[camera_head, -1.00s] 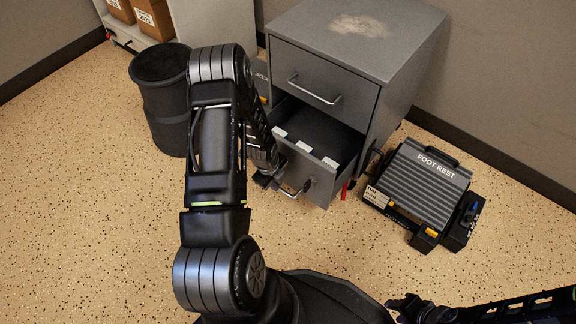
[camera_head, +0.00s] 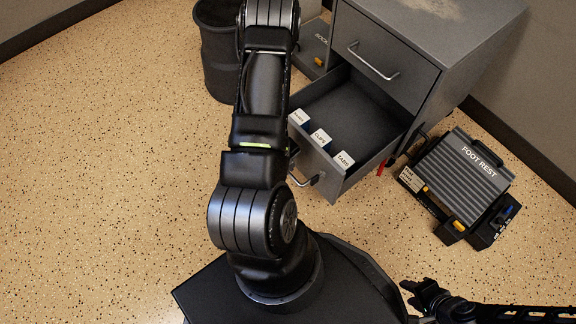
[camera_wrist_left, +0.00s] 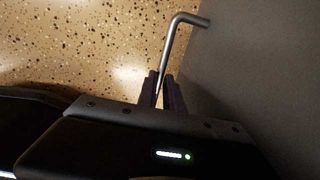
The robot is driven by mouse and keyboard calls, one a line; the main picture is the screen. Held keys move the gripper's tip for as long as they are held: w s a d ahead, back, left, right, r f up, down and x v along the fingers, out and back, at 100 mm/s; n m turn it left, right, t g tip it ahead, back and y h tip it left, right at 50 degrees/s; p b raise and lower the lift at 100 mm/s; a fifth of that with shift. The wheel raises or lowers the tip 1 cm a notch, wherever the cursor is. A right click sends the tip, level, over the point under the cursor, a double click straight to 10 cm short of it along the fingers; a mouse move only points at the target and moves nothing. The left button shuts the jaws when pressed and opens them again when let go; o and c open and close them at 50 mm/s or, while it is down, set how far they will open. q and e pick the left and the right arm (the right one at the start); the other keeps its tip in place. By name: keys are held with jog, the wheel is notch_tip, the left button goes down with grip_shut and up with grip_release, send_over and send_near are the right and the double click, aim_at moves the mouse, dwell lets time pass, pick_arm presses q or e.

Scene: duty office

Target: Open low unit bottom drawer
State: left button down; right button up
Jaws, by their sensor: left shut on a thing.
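The low unit (camera_head: 440,50) is a grey two-drawer cabinet. Its bottom drawer (camera_head: 338,165) is pulled well out, showing a dark inside and white tabs along the front's top edge. The bar handle (camera_head: 306,181) is on that drawer's front. My left gripper (camera_wrist_left: 162,92) is shut on the handle (camera_wrist_left: 178,32) in the left wrist view, beside the grey drawer front (camera_wrist_left: 255,70). My left arm hides this gripper in the head view. My right gripper (camera_head: 408,294) is low at the right, away from the unit, with fingers apart and nothing between them.
The top drawer (camera_head: 378,62) is shut. A foot rest (camera_head: 462,170) stands on the floor right of the unit. A dark bin (camera_head: 220,60) stands left of it, behind my left arm. The speckled floor in front and to the left is clear.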

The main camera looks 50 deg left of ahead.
pick_arm(q)
jog(key=c, duration=1.5)
grip_release()
jog(key=r+p, duration=0.1)
jog(key=r, duration=0.1)
jog(key=s+r+p, duration=0.1)
jog(key=r, duration=0.2)
jog(key=r+p, duration=0.1)
jog(key=r, duration=0.1)
jog(key=shift+s+r, duration=0.25)
jog(key=shift+r, duration=0.1)
